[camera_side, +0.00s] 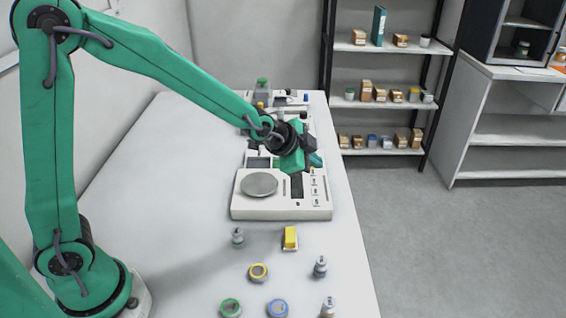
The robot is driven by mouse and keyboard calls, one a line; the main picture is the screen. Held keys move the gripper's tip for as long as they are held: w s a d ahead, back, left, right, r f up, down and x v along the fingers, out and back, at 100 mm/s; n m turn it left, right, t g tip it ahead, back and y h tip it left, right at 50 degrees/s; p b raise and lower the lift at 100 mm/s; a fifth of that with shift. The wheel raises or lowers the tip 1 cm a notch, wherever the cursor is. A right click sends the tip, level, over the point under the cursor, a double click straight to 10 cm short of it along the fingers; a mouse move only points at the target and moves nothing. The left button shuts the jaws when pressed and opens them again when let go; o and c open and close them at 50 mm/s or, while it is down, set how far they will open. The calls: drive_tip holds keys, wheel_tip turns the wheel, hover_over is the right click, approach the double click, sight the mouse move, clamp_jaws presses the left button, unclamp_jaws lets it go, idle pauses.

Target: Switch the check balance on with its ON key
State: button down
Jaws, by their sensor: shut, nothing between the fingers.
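A white balance (245,211) with a round grey pan (259,184) stands on the white table. It has a dark display strip and a column of small keys (315,187) on its right side. The lettering is too small to read, so I cannot tell which key is ON. My gripper (312,160) is shut and empty, above the back right part of this balance. It hides part of what lies behind. I cannot tell whether it touches anything. Another device with a dark square (258,163) stands just behind, partly hidden, and I cannot tell which one is the check balance.
A green-capped item (262,85) stands at the table's far end. The table's left side is clear.

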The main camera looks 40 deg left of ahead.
drive_tip(key=shift+w+d+f, duration=0.2)
drive_tip(key=shift+w+f, duration=0.1)
drive_tip(key=shift+f, duration=0.1)
drive_tip(key=shift+f, duration=4.3)
drive_tip(key=shift+f, duration=0.8)
drive_tip(key=shift+r, duration=0.15)
idle(0.3)
drive_tip(key=shift+r, duration=0.65)
drive_tip(key=shift+r, duration=0.15)
drive_tip(key=shift+r, duration=2.4)
